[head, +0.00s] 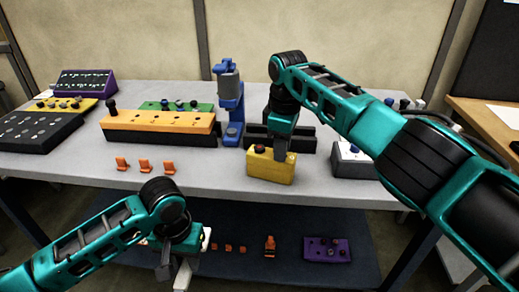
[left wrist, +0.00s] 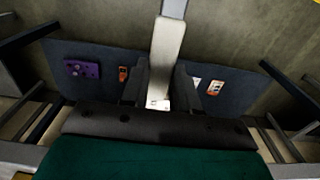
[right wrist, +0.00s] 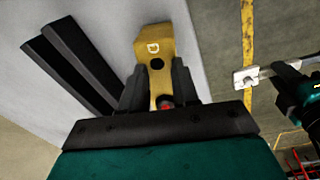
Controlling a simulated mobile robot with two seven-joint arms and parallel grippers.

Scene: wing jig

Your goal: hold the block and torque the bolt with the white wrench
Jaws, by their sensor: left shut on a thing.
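The yellow block (head: 270,167) stands on the table near its front edge, with a dark red bolt head (head: 259,148) on its top left. My right gripper (head: 281,154) points down at the block's right part. In the right wrist view the block (right wrist: 154,45) fills the space between its fingers, with no gap visible. My left gripper (head: 176,264) is in front of the table edge, low, shut on the white wrench (head: 183,274). The wrench handle (left wrist: 166,55) runs between its fingers in the left wrist view. The wrench (right wrist: 250,76) is well apart from the block.
A blue stand (head: 230,105) and a dark slotted rail (head: 302,138) stand behind the block. An orange jig (head: 160,122) and several orange clips (head: 144,166) are to the left. A grey box (head: 352,161) is to the right. A lower shelf (head: 375,245) holds a purple block (head: 327,249).

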